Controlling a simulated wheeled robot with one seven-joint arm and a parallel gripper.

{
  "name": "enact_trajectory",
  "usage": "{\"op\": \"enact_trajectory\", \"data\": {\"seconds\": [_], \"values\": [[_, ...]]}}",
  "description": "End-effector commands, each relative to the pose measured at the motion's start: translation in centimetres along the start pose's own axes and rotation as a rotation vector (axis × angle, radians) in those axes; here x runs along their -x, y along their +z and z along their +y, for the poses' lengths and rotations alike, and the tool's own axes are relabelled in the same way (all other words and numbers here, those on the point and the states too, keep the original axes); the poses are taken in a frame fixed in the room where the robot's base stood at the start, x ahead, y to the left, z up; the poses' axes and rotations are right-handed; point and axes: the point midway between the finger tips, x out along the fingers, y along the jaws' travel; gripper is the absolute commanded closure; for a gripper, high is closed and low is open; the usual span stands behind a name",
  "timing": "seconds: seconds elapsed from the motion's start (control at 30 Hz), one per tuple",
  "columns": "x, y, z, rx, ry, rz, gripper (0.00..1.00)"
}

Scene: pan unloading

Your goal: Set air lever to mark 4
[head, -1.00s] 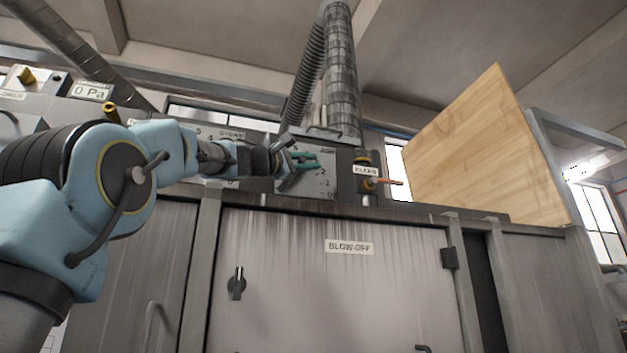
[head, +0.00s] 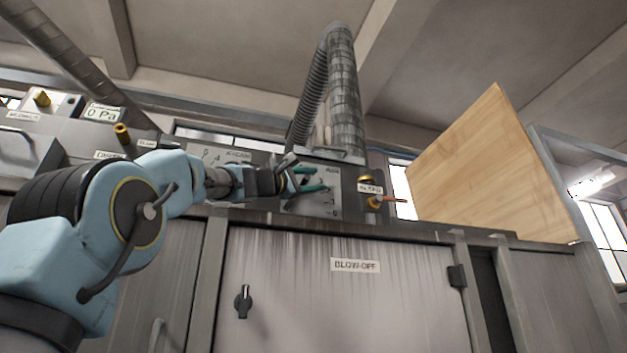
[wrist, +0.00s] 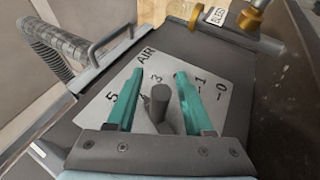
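The light grey AIR plate (wrist: 123,99) carries marks from 0 to 5 and fills the middle of the wrist view. The dark air lever (wrist: 159,103) stands up from it near the 3 and 4 marks; its exact setting is hard to tell. My gripper (wrist: 158,75) is open, with one green finger on each side of the lever and visible gaps between. In the head view my gripper (head: 316,180) is in front of the AIR plate (head: 325,205) and hides much of it, including the lever.
A brass valve with a BLEED tag (wrist: 217,16) sits beside the plate; in the head view its orange handle (head: 383,201) sticks out. A metal bar handle (wrist: 110,45) and ribbed duct (wrist: 58,45) lie left. A wooden board (head: 490,170) stands right.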

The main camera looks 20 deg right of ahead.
Motion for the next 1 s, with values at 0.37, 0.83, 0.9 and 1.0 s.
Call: {"op": "enact_trajectory", "data": {"seconds": [0.37, 0.83, 0.9, 1.0], "values": [[1.4, -0.1, -0.2, -0.002, 0.002, 0.002, 0.48], [9.7, -0.1, -0.3, -0.002, 0.0, 0.002, 0.48], [10.3, 0.0, -0.2, -0.001, 0.001, 0.001, 0.48], [10.8, 0.0, -0.1, 0.0, 0.0, 0.0, 0.48]]}}
